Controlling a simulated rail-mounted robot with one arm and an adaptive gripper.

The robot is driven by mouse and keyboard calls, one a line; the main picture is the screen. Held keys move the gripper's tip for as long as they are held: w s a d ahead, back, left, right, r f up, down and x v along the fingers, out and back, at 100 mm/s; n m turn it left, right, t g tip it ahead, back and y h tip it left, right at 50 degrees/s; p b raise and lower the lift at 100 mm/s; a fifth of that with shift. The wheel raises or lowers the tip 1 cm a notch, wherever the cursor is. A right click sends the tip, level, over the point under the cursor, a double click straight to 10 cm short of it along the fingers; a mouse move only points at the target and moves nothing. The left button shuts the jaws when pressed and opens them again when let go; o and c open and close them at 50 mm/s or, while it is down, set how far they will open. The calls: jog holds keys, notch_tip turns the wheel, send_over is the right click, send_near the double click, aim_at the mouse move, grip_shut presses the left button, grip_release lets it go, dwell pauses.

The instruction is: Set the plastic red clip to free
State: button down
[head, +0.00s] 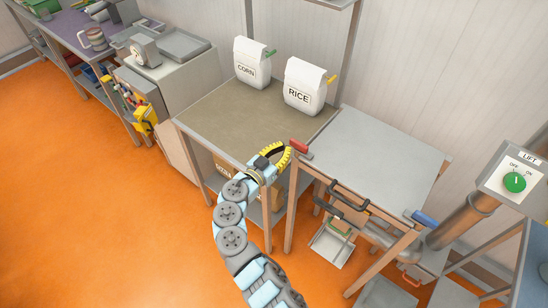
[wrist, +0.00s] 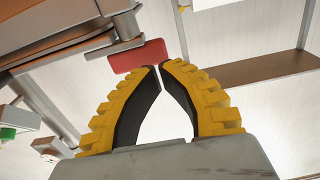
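In the wrist view the red clip (wrist: 138,56) is a flat red piece on a grey metal part, just beyond and left of my fingertips. My gripper (head: 288,152) has yellow ribbed fingers and reaches up beside the clip. In the wrist view its fingertips (wrist: 160,66) nearly meet, with nothing seen between them. I cannot tell whether a finger touches the clip.
A blue clip (head: 424,218) is at the table's front right corner. Dark handles (head: 345,202) line the front edge. CORN (head: 252,64) and RICE (head: 303,86) bags stand on the bench (head: 225,115) behind. A lift switch (head: 514,182) is at right. The grey tabletop is clear.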

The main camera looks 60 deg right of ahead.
jog(key=shift+s+d, duration=0.2)
jog(key=shift+d, duration=1)
jog(key=shift+f+g+b, duration=0.2)
jog(key=shift+g+b, duration=0.1)
jog(key=shift+b, duration=0.5)
jog(key=shift+w+r+m, duration=0.1)
jog(key=shift+m, duration=0.2)
